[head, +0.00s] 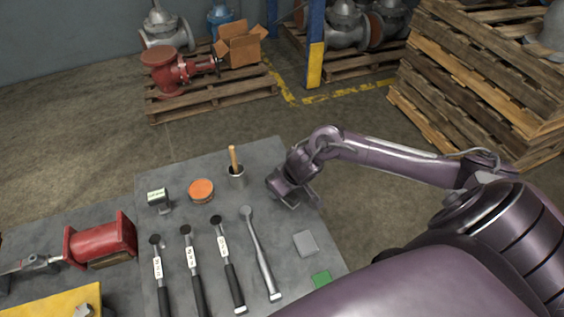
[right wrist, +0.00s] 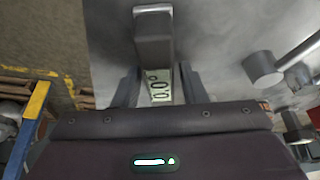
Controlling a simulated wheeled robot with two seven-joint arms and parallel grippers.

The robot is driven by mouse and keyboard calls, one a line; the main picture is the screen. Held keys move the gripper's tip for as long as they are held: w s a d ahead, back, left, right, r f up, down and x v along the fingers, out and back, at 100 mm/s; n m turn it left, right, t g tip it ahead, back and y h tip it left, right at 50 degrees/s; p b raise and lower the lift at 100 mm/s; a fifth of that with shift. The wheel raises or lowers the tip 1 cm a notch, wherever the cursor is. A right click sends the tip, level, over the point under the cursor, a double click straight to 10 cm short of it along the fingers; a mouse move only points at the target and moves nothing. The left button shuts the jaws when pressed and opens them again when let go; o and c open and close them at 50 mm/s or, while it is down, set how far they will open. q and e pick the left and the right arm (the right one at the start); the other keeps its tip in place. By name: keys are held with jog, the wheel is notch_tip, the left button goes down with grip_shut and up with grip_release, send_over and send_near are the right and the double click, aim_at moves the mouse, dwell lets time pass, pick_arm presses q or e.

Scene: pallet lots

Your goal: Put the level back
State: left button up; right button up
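The level shows in the right wrist view as a small device with a pale green display (right wrist: 160,86) reading 0.0°. A dark grey block (right wrist: 154,30), seemingly part of it, reaches toward the top of that view. My right gripper (right wrist: 160,78) has one finger on each side of the level and appears shut on it. In the head view my right gripper (head: 292,192) is over the right part of the grey table (head: 200,240), and it hides the level. My left gripper is not in view.

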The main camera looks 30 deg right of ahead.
jog(key=shift+o, duration=0.9)
jog(key=shift+r, duration=0.25)
jog(key=p+v, duration=0.3)
jog(key=v, duration=0.8)
jog(key=shift+s+r, duration=0.25)
jog(key=shift+r, duration=0.1)
